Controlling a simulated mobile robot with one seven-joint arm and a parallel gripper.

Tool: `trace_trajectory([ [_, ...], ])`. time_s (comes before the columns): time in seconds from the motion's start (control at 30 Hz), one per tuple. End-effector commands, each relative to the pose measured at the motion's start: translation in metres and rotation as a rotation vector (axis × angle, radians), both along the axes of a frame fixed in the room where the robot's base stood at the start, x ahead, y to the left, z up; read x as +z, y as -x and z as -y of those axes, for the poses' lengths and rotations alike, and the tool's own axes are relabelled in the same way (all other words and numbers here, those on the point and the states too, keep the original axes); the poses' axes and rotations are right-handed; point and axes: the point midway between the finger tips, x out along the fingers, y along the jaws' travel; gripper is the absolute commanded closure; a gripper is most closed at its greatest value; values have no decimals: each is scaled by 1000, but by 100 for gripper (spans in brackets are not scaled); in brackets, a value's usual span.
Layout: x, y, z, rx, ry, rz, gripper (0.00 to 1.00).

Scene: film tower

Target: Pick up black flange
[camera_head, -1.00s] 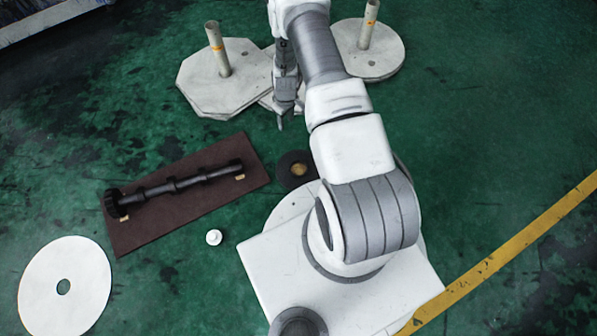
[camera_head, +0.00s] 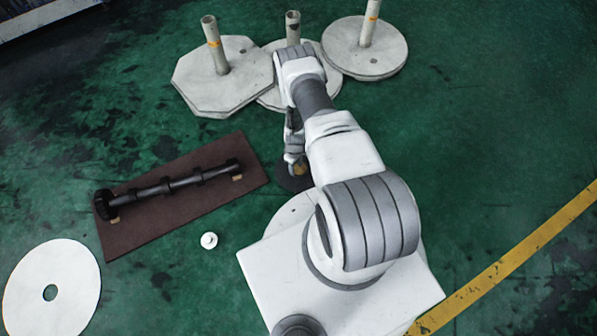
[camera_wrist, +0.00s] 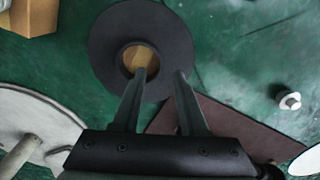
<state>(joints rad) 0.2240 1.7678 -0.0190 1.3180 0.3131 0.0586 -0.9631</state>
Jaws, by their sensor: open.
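The black flange (camera_wrist: 110,35) is a flat dark disc with a round centre hole, through which a tan surface shows. In the head view the black flange (camera_head: 290,182) lies close to my base, partly hidden by my arm. My gripper (camera_wrist: 160,74) is open and empty in the wrist view. Its fingers overlap the flange in the picture, one tip at the hole's edge and the other near the disc's outer rim. I cannot tell whether they touch it. In the head view the fingertips are hidden.
A brown board (camera_head: 200,215) with a black shaft (camera_head: 150,190) lies to the left. A small white knob (camera_head: 209,240) and a white disc (camera_head: 30,300) lie on the green floor. Pale round and octagonal bases (camera_head: 215,90) with upright posts stand behind. Open floor lies right.

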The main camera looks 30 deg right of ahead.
Motion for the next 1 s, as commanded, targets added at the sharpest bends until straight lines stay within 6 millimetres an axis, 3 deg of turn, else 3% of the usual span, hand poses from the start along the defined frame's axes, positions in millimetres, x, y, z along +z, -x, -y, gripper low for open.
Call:
trace_trajectory([
  [0.03,-10,0,0,0,0,0,57],
  [0.27,-22,-2,-2,2,-1,0,57],
  [0.6,-65,-11,-9,0,0,-1,57],
  [0.93,-68,-11,-9,1,0,0,57],
  [1.0,-68,-11,-9,0,0,0,68],
])
